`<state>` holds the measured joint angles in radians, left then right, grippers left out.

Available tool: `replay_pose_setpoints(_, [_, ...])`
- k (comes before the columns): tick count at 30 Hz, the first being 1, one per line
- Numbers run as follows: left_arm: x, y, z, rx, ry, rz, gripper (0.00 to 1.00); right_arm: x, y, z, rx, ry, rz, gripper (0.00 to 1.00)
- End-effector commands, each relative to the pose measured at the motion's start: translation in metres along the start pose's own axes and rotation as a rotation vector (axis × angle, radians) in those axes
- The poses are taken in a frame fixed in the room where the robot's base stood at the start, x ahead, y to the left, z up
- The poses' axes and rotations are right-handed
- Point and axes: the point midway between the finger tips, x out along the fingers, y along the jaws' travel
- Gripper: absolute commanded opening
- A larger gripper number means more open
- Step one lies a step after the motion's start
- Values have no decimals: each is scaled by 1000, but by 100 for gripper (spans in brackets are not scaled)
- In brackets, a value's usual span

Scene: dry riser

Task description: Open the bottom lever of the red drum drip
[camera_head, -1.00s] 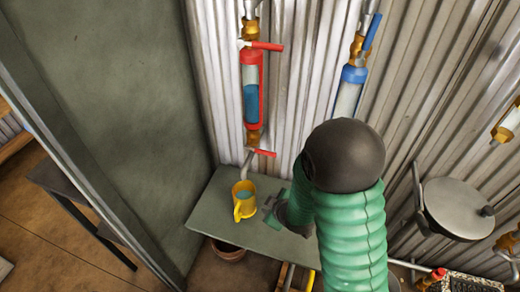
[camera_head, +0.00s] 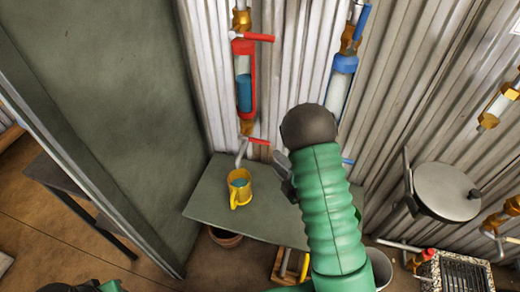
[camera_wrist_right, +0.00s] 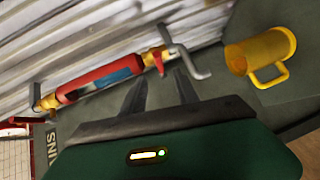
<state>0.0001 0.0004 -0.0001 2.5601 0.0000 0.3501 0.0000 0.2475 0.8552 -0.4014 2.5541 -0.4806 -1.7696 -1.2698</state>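The red drum drip (camera_head: 244,85) hangs upright on the corrugated wall, with blue liquid inside. Its red bottom lever (camera_head: 258,141) points right, above a bent spout over a yellow mug (camera_head: 239,188). In the right wrist view the drum (camera_wrist_right: 98,80) lies slanted, with the bottom lever (camera_wrist_right: 158,62) at its right end and the mug (camera_wrist_right: 262,52) further right. My right gripper (camera_head: 282,174) is below and right of the lever, apart from it. Its fingers (camera_wrist_right: 160,92) are spread and empty. A dark and green part of my left arm shows at the bottom left; its gripper cannot be made out.
The mug stands on a green shelf (camera_head: 208,200). A blue drum drip (camera_head: 340,88) hangs to the right, partly behind my right arm. A round grey lidded vessel (camera_head: 445,192) is further right. A clay pot (camera_head: 225,237) sits below the shelf.

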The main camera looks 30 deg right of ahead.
Motion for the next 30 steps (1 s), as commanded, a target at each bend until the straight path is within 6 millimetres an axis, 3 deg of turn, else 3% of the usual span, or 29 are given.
replay_pose_setpoints(1, [25,0,6,0,0,0,36,8,-10,1,-1,2,9,37])
replay_pose_setpoints(2, [31,0,7,0,0,0,36,11,-10,1,1,1,9,37])
replay_pose_setpoints(4, [17,0,4,0,-1,0,36,28,1,-1,0,2,3,37])
replay_pose_setpoints(9, [16,0,4,0,1,0,36,73,1,-1,2,1,2,37])
replay_pose_setpoints(15, [17,0,4,0,1,0,36,110,0,0,3,-1,0,37])
replay_pose_setpoints(26, [18,0,4,0,0,0,36,120,0,0,4,-1,-1,37])
replay_pose_setpoints(30, [18,0,4,0,1,0,36,120,0,0,4,-1,-1,20])
